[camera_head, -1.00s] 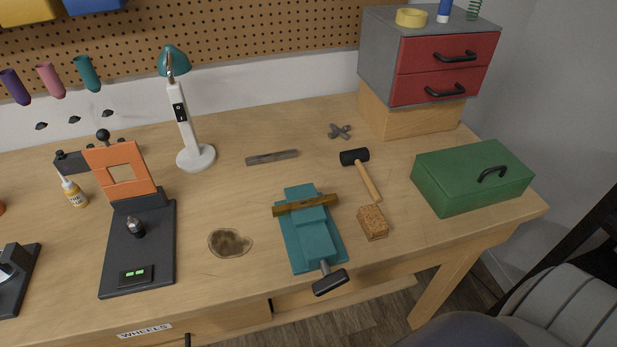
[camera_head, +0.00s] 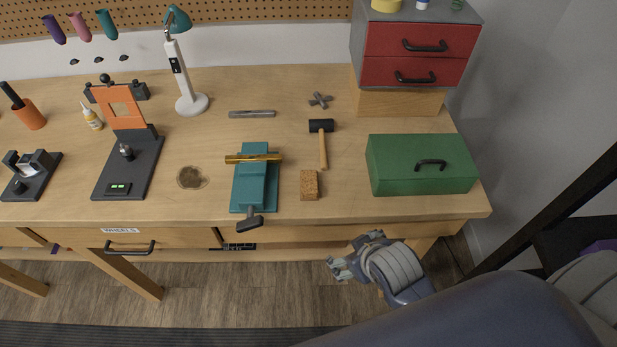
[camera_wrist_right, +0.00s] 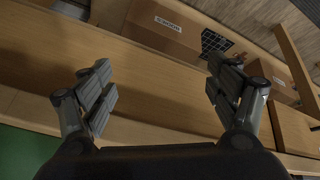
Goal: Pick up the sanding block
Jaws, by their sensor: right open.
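The sanding block (camera_head: 309,185) is a small brown, speckled block. It lies on the workbench near its front edge, right of the teal vise. My right gripper (camera_head: 340,268) is in front of the bench edge, below and right of the block, apart from it. In the right wrist view its two fingers (camera_wrist_right: 160,88) are spread wide with nothing between them. The block cannot be made out in the wrist view. My left gripper does not show in either current view.
A teal vise (camera_head: 256,180) stands left of the block, and a black-headed mallet (camera_head: 322,140) lies behind it. A green toolbox (camera_head: 420,165) stands to the right. The workbench front edge (camera_head: 330,222) lies between my right gripper and the block. Drawers are below the bench top.

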